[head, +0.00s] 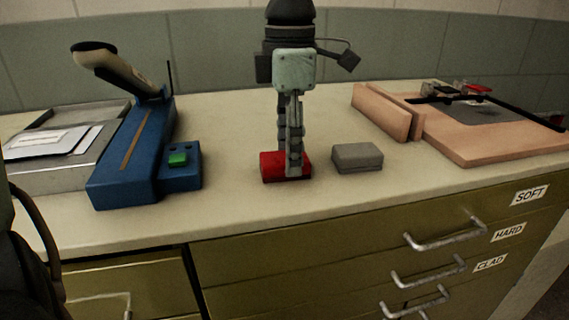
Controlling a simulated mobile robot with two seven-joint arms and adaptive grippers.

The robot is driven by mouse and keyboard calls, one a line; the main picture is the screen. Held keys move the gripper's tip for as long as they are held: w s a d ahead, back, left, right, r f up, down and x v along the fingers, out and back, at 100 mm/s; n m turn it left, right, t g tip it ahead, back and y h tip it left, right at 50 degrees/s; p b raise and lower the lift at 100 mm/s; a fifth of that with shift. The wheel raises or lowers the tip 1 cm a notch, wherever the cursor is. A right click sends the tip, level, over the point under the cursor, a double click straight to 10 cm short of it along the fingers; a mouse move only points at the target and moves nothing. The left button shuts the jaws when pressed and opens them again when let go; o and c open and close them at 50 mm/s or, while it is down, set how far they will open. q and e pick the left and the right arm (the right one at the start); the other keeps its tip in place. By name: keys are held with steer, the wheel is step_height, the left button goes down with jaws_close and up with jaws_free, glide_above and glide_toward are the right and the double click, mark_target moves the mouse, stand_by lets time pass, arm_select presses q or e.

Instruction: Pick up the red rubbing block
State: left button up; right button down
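The red rubbing block (271,168) lies on the light countertop in the middle of the head view. My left gripper (290,162) points straight down over it from above. Its near finger reaches down across the front face of the block and hides part of it. The far finger runs down behind, and its tip is hidden by the block. The fingers appear to straddle the block, but I cannot tell whether they press on it. The block appears to rest on the counter. My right gripper is not in view.
A grey block (357,157) lies just right of the red one. A blue device (133,165) with a green button and a metal tray (50,172) stand left. Wooden boards (470,140) stand right.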

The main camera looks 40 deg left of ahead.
arm_select(q)
steer(key=c, duration=0.7)
steer(key=shift+o, duration=0.2)
steer(key=shift+r, duration=0.1)
step_height(320, 180, up, 18)
steer(key=shift+p, duration=0.4)
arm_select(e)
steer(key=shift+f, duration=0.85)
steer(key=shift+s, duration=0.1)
arm_select(q)
steer(key=o, duration=0.5)
steer(key=shift+c, duration=0.2)
steer(key=c, duration=0.3)
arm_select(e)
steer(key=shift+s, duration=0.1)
